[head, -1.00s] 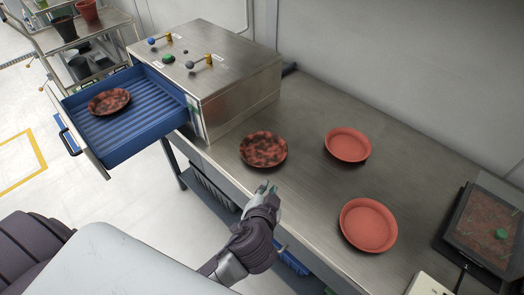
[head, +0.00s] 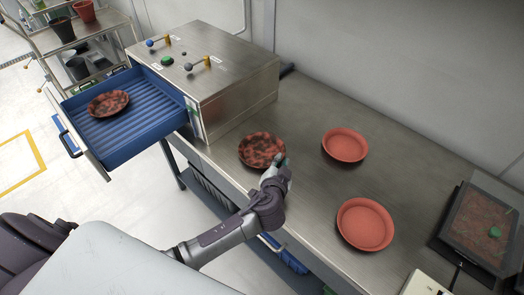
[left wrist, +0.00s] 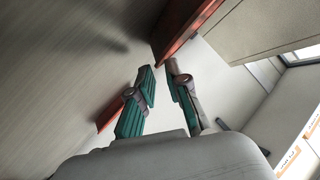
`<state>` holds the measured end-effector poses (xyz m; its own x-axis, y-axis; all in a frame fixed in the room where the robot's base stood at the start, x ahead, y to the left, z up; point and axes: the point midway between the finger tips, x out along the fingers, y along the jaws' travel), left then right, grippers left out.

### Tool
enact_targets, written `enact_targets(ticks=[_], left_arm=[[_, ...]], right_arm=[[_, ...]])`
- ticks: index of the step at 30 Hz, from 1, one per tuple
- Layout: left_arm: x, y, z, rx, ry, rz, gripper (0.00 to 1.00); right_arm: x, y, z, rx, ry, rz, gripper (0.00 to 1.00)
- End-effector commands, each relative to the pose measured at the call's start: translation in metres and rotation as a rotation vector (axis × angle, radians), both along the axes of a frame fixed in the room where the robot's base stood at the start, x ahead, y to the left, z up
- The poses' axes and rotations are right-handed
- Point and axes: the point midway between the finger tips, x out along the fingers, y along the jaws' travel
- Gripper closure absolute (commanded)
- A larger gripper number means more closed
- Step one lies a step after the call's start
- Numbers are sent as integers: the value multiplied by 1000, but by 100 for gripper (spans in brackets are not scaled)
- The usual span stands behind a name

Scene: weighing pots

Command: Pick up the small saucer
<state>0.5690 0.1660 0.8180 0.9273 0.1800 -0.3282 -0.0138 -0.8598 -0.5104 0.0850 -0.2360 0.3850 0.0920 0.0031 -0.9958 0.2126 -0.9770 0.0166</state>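A dark-blotched red saucer (head: 261,149) lies on the steel table beside the drawer cabinet. A second blotched saucer (head: 108,104) sits in the open blue drawer. Two plain red saucers, one farther back (head: 345,145) and one nearer the front (head: 365,224), lie to the right. I cannot tell for sure which one is called small. My left gripper (head: 277,161) is at the right edge of the blotched table saucer and hides a bit of its rim. In the left wrist view, its fingers (left wrist: 160,75) stand apart with a narrow gap, just short of a red rim (left wrist: 188,28). My right gripper is not in view.
The cabinet (head: 205,75) with small levers stands behind left, its blue drawer (head: 150,125) pulled out. A dark tray-like device with a brown surface (head: 482,228) is at the right. A cart with pots (head: 75,40) stands far left. Bare table lies between the saucers.

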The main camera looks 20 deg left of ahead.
Motion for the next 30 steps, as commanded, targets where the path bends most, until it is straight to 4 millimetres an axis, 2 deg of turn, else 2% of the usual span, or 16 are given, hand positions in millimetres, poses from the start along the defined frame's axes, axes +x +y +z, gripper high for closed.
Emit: enact_targets(ticks=[3,7,13,14,16,17,30], left_arm=[[16,4,-5,1,-1,0,84],[23,5,-8,0,0,0,84],[23,5,-9,-1,0,0,84],[23,5,-9,-1,0,0,86],[23,5,-9,-1,0,0,98],[23,5,-9,-1,0,0,100],[23,5,-9,-1,1,0,100]], right_arm=[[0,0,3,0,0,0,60],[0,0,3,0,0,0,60],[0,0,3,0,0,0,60],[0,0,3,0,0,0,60],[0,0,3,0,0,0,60],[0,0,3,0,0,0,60],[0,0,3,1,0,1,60]])
